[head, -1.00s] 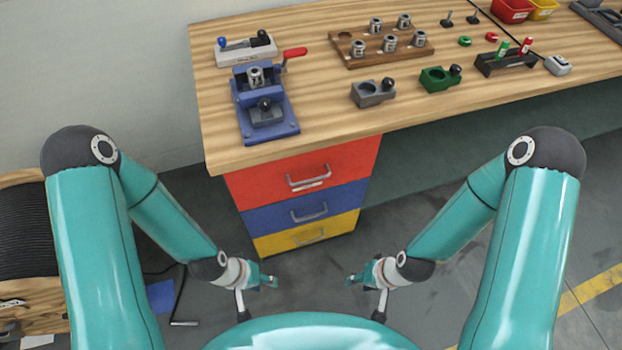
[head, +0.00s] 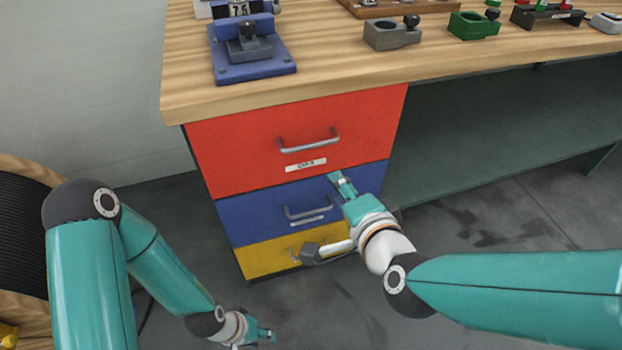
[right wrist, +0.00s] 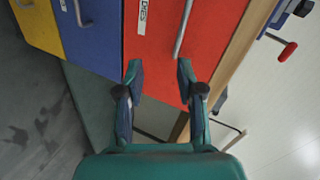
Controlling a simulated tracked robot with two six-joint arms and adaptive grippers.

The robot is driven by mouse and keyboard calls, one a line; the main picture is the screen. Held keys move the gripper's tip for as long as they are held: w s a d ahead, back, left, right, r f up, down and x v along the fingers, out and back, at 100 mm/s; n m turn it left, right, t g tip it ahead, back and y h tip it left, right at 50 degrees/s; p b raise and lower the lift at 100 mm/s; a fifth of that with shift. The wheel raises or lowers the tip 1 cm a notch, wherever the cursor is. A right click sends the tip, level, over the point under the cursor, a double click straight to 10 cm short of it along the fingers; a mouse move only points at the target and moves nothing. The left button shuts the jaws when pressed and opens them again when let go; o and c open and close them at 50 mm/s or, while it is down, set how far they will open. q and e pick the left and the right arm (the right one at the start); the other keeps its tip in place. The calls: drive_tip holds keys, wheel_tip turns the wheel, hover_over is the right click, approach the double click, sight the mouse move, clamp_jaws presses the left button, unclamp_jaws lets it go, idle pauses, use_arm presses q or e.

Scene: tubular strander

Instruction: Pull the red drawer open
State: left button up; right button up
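The red drawer (head: 240,145) is the top one of the unit under the wooden bench and is shut. Its grey bar handle (head: 309,142) sits above a white label. In the right wrist view the red drawer (right wrist: 212,50) lies ahead, with its handle (right wrist: 182,30) beyond and roughly in line with the finger gap. My right gripper (head: 341,180) is in front of the drawers, just below and right of the red drawer's handle. In the right wrist view my right gripper (right wrist: 158,78) is open and empty. My left gripper (head: 262,335) is low, away from the drawers; its fingers are too small to judge.
Below the red drawer are a blue drawer (head: 260,215) and a yellow drawer (head: 262,258), both with handles. The bench top (head: 330,65) overhangs the drawers and carries a blue fixture (head: 250,62) and several tools. Open space lies under the bench at right.

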drive_tip(key=s+m+t+b, duration=0.1)
drive_tip(key=m+b, duration=0.1)
drive_tip(key=b, duration=0.1)
use_arm(q)
wheel_tip(320, 180, down, 6)
use_arm(e)
drive_tip(key=p, duration=0.5)
approach(310, 146)
use_arm(q)
wheel_tip(310, 146, up, 5)
drive_tip(key=shift+b, duration=0.3)
use_arm(e)
drive_tip(key=shift+t+y, duration=0.3)
drive_tip(key=shift+t, duration=0.1)
drive_tip(key=x, duration=0.7)
drive_tip(key=f+x, duration=0.1)
drive_tip(key=x, duration=0.2)
drive_tip(key=shift+w+d+f, duration=0.15)
drive_tip(key=shift+w, duration=0.1)
clamp_jaws()
